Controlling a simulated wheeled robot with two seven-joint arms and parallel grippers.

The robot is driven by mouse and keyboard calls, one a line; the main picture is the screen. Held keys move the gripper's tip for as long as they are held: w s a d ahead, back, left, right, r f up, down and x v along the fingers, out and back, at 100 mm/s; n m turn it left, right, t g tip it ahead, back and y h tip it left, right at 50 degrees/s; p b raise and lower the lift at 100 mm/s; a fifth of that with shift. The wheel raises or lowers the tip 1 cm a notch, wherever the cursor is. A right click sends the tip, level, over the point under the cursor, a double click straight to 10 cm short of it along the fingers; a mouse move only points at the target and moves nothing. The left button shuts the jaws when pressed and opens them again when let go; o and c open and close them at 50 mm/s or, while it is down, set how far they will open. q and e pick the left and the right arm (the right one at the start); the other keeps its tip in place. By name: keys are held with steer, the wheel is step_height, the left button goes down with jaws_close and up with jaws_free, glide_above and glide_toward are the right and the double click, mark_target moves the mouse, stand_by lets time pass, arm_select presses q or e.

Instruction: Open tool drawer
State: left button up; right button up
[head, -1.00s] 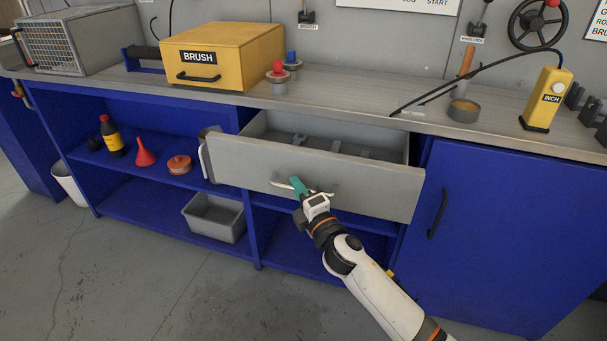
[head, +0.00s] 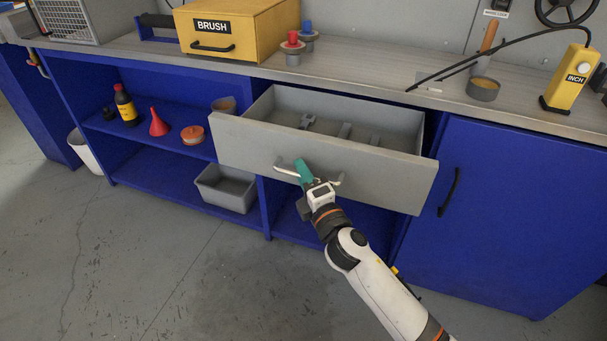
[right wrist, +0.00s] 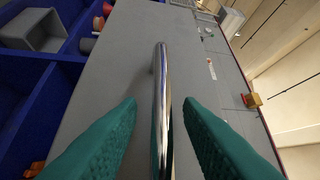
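The grey tool drawer (head: 380,176) stands pulled out from the blue bench, with its inside visible from above. Several grey tool-like shapes lie in it. Its silver bar handle (head: 283,171) is on the front panel and also shows in the right wrist view (right wrist: 161,95). My right gripper (head: 303,168) is at the handle. In the right wrist view its teal fingers (right wrist: 160,115) are spread on either side of the bar, with a visible gap on both sides. My left gripper is not in view.
A yellow BRUSH box (head: 232,32), red and blue topped spools and a yellow INCH pendant (head: 572,78) stand on the worktop. Left shelves hold a bottle, a red funnel (head: 158,123) and a grey bin (head: 228,187). A blue cabinet door (head: 510,210) is at right. The floor in front is clear.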

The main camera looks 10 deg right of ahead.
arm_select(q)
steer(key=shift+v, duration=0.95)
arm_select(e)
steer(key=v, duration=1.2)
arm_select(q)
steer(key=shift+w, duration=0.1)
